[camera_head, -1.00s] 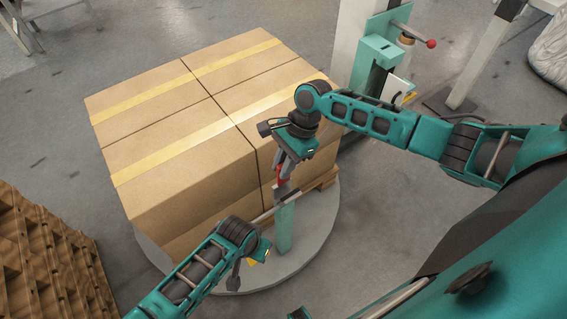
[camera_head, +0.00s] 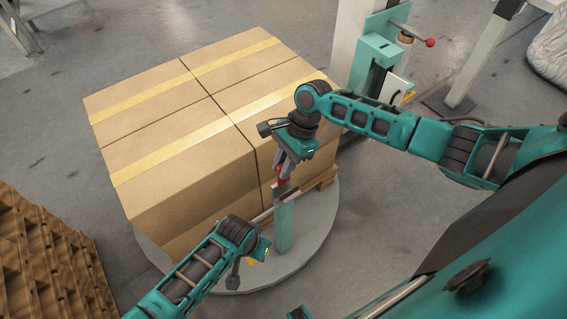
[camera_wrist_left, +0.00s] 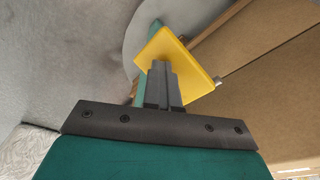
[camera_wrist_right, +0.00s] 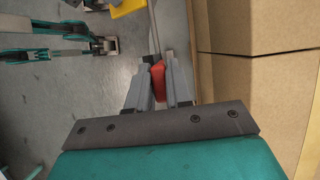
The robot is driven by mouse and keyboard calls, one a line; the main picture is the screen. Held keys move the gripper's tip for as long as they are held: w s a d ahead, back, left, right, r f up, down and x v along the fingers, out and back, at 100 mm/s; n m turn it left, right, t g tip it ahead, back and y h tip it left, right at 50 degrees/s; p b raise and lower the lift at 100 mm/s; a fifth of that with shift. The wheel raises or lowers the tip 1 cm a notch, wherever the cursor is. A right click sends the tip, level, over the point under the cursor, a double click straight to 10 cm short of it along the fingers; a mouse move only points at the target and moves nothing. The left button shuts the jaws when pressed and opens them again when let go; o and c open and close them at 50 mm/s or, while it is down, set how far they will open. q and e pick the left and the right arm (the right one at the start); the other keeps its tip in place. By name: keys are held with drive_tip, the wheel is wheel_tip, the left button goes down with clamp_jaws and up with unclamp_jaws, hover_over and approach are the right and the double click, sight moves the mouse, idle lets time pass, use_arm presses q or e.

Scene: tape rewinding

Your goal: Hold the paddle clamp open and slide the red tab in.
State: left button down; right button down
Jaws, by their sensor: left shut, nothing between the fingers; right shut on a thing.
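My right gripper (camera_wrist_right: 158,68) is shut on the red tab (camera_wrist_right: 158,82), which shows between its fingers. In the head view the tab (camera_head: 280,181) is at the top of the teal post (camera_head: 285,232), by the clamp's dark jaw (camera_head: 286,194). I cannot tell whether its tip is between the jaws. My left gripper (camera_wrist_left: 160,66) is shut and empty, its fingertips in front of the yellow paddle (camera_wrist_left: 184,68); they look to be against it, but contact is not clear. In the head view the left hand mostly hides the paddle.
Taped cardboard boxes (camera_head: 190,150) stand on a pallet (camera_head: 328,178) on a round grey turntable (camera_head: 318,232), close behind the clamp. A teal machine (camera_head: 376,60) with a red-knobbed lever stands at the back right. Brown stacked pallets (camera_head: 40,262) are at the lower left.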

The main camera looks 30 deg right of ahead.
sight(280, 185)
use_arm(q)
drive_tip(key=shift+w+a, duration=0.15)
drive_tip(key=shift+w, duration=0.05)
use_arm(e)
drive_tip(key=shift+f, duration=2.85)
use_arm(q)
drive_tip(key=shift+s+f, duration=0.1)
use_arm(e)
drive_tip(key=shift+f, duration=0.2)
drive_tip(key=c, duration=1)
unclamp_jaws()
drive_tip(key=shift+o, duration=0.3)
drive_tip(key=o, duration=0.4)
drive_tip(key=shift+c, duration=0.2)
drive_tip(key=shift+r, duration=0.1)
use_arm(q)
drive_tip(key=shift+d, duration=0.25)
use_arm(e)
drive_tip(key=shift+r, duration=3.9)
